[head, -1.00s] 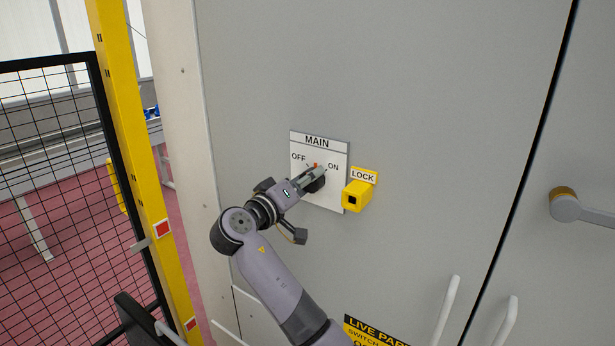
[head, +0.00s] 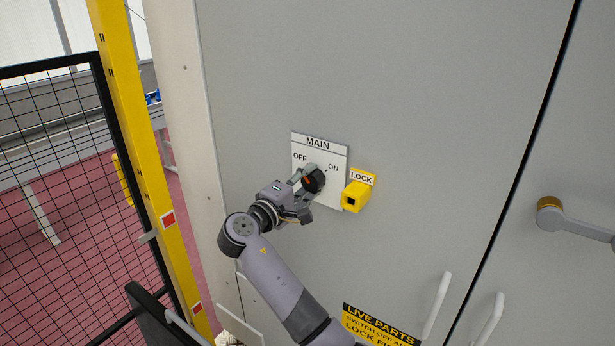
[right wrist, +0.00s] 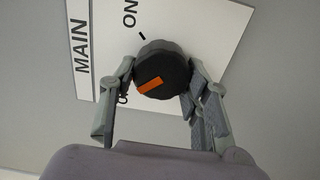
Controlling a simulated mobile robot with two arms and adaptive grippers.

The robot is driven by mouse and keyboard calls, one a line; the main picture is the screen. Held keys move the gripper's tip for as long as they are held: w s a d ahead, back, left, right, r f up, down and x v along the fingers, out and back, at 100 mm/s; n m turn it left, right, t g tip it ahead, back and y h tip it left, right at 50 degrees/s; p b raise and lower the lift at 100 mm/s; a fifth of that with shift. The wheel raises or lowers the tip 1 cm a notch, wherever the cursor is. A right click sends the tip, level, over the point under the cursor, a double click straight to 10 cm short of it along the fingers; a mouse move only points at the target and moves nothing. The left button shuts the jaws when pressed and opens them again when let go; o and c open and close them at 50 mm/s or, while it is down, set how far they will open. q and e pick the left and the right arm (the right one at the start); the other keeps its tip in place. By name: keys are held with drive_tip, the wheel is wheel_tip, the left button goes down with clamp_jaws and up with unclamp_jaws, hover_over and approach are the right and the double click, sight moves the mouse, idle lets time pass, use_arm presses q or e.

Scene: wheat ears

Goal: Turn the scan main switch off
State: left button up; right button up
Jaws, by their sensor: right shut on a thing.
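The main switch is a round black knob (head: 314,179) with an orange pointer mark, on a white plate (head: 333,193) labelled MAIN, OFF and ON. In the right wrist view the knob (right wrist: 163,68) sits between the two fingers of my right gripper (right wrist: 160,88), which is shut on it. The orange mark there lies on the side toward the OFF label, which is partly hidden by a finger. The ON label with its tick is clear of the mark. In the head view my right gripper (head: 308,188) reaches the knob from the lower left. My left gripper is not in view.
A yellow lock block (head: 355,198) sits just right of the plate. Cabinet handles (head: 436,308) and a live-parts warning sign (head: 378,325) are lower right. A yellow post (head: 140,140) and mesh fence (head: 60,190) stand at the left. The grey panel above is bare.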

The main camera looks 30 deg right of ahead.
drive_tip(key=shift+n, duration=0.3)
drive_tip(key=o, duration=1.2)
drive_tip(key=shift+a, duration=0.15)
drive_tip(key=v, duration=1.1)
drive_tip(key=shift+s+a+f, duration=0.1)
drive_tip(key=shift+s+a, duration=0.05)
drive_tip(key=shift+a, duration=0.2)
